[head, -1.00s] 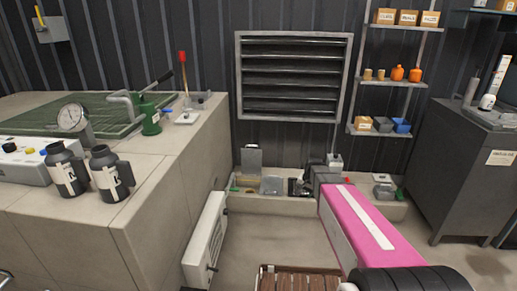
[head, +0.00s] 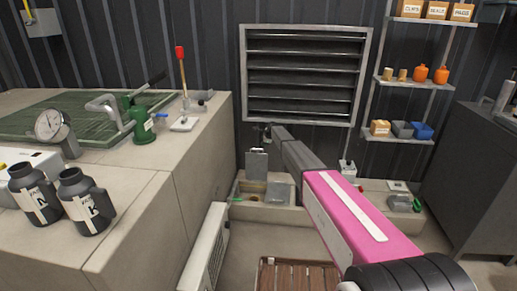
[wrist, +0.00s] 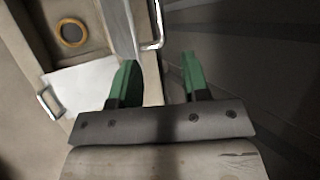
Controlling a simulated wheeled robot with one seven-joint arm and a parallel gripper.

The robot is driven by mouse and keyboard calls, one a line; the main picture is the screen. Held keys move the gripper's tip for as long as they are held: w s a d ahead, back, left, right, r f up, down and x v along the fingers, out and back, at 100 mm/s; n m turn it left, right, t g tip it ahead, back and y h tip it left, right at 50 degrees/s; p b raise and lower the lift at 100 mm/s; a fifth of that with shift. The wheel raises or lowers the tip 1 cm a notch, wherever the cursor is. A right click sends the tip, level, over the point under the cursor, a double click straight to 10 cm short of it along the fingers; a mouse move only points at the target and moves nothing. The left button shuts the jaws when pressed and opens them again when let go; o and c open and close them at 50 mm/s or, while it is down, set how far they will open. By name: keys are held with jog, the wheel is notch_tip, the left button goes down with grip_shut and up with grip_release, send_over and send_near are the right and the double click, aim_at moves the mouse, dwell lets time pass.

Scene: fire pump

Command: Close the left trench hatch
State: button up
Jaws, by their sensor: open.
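The left trench hatch (head: 257,163) is a grey plate standing upright, open, behind its opening in the low trench at the back wall. In the wrist view its panel (wrist: 120,27) is seen nearly edge-on, with a metal bar handle at its side. My gripper (head: 267,134) is just above the hatch's top edge in the head view. In the wrist view my gripper (wrist: 160,78) has its two green fingers spread, with nothing held between them. The fingers are near the hatch and handle; I cannot tell whether they touch.
A flat grey lid (head: 279,193) lies right of the opening. In the wrist view a brass-coloured ring (wrist: 71,33) shows down in the opening. A concrete block (head: 150,190) stands at left, a white panel (head: 205,250) beside it, and a wooden slatted platform (head: 300,276) in front.

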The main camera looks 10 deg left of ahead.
jog(key=x, duration=1)
jog(key=shift+f, duration=0.25)
jog(key=shift+a, duration=0.1)
grip_shut()
jog(key=shift+s, duration=0.1)
